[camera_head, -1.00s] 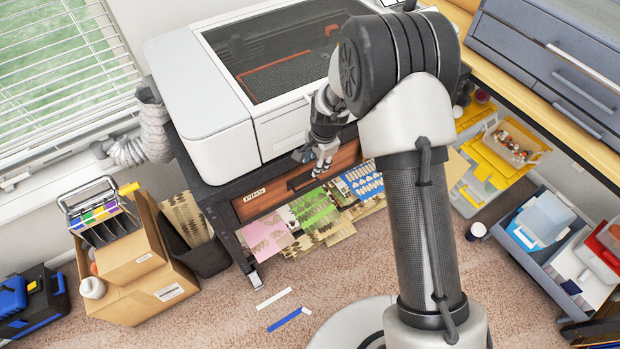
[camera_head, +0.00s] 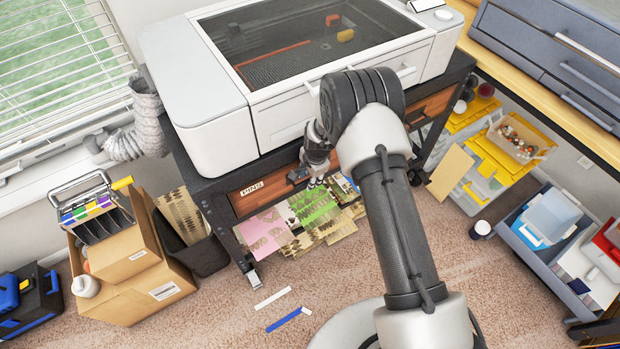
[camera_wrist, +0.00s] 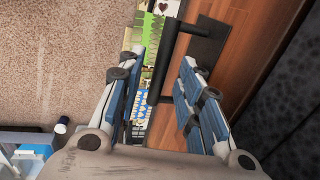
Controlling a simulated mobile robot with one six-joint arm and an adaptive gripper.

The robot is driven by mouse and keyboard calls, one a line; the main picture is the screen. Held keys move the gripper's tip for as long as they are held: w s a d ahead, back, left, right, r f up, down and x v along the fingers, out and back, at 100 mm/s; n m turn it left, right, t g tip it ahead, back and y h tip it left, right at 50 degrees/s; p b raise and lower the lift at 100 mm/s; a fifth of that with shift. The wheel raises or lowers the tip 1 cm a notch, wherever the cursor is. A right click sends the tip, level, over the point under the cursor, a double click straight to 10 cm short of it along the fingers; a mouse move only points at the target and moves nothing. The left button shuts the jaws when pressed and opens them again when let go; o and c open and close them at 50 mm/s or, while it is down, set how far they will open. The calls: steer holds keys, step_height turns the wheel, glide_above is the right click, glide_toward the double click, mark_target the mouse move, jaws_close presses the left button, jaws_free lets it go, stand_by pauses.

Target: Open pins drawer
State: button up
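The pins drawer (camera_head: 243,203) is a reddish-brown wooden front with a "PINS" label (camera_head: 252,188), under the white machine; it looks closed. Its wood also fills the right of the wrist view (camera_wrist: 235,55). Its black bar handle (camera_wrist: 154,75) stands off a dark plate and runs between the fingers in the wrist view. My gripper (camera_head: 316,179) is at the drawer front, right of the label. In the wrist view my gripper (camera_wrist: 160,68) is open, with gaps between the blue-lined fingers and the bar. My arm hides the drawer's middle in the head view.
The white machine (camera_head: 212,115) with a dark window stands on the dark table. Patterned sheets (camera_head: 265,233) lie below the drawer. Another wooden front (camera_head: 432,106) shows right of my arm. Cardboard boxes (camera_head: 150,278) stand left; a blue-grey crate (camera_head: 540,258) stands right. Carpet in front is mostly clear.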

steer(key=shift+c, duration=0.6)
jaws_close()
